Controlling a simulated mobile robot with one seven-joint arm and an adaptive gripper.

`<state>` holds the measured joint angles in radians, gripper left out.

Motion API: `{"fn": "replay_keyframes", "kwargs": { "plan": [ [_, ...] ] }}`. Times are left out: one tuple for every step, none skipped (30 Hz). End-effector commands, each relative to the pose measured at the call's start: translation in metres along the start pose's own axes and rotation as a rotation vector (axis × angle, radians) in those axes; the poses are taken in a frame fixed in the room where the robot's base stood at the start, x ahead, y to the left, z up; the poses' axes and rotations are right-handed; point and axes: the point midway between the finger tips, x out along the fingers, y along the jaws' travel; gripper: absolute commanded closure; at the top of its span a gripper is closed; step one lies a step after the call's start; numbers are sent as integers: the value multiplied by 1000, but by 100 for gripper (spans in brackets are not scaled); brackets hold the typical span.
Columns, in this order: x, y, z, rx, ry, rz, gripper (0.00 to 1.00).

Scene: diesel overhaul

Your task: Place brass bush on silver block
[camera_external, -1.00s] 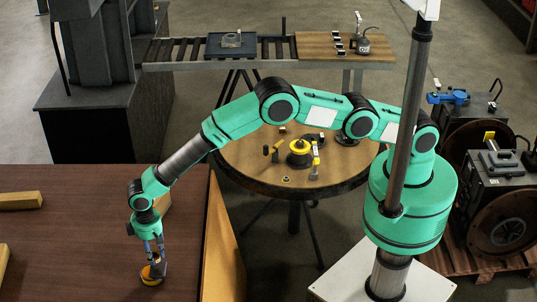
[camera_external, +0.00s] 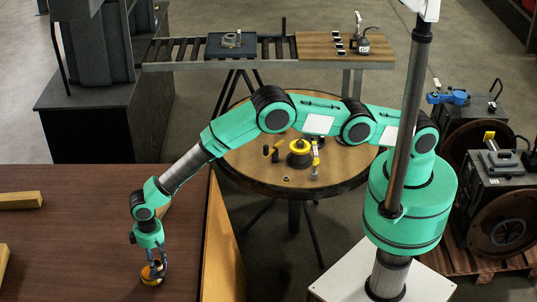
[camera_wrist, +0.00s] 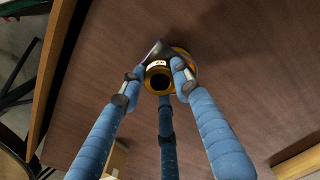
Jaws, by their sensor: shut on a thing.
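The brass bush (camera_wrist: 158,82), a yellow ring with a dark hole, sits between my gripper's blue fingers (camera_wrist: 158,78) in the wrist view. My gripper is shut on it. A grey metallic piece (camera_wrist: 153,51), which may be the silver block, shows just beyond the bush and is partly hidden. A wider yellow round part (camera_wrist: 187,60) lies right beside them. I cannot tell whether the bush touches either one. In the external view my gripper (camera_external: 154,266) points down, low over the brown table (camera_external: 70,235), at a small yellow round part (camera_external: 151,281).
Pale yellow bars (camera_external: 20,201) lie at the table's left edge. A round table (camera_external: 245,165) behind carries a yellow-and-black part (camera_external: 299,154) and hand tools. A roller conveyor (camera_external: 180,52) holds a dark tray (camera_external: 217,53). Much of the brown table is bare.

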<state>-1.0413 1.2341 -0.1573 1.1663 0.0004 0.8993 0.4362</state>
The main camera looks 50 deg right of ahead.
Motion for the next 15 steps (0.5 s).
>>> {"fn": "replay_keyframes", "kwargs": {
  "plan": [
    [-1,0,0,0,1,0,100],
    [-1,0,0,0,1,0,100],
    [-1,0,0,0,1,0,100],
    [-1,0,0,0,1,0,100],
    [-1,0,0,0,1,0,100],
    [0,0,0,0,1,0,100],
    [1,0,0,0,1,0,100],
    [2,0,0,0,1,0,100],
    [3,0,0,0,1,0,100],
    [3,0,0,0,0,0,63],
    [2,0,0,0,0,0,57],
    [2,0,0,0,0,0,50],
    [2,0,0,0,0,0,50],
    [2,0,0,0,0,0,50],
    [2,0,0,0,0,0,50]
  ]
}}
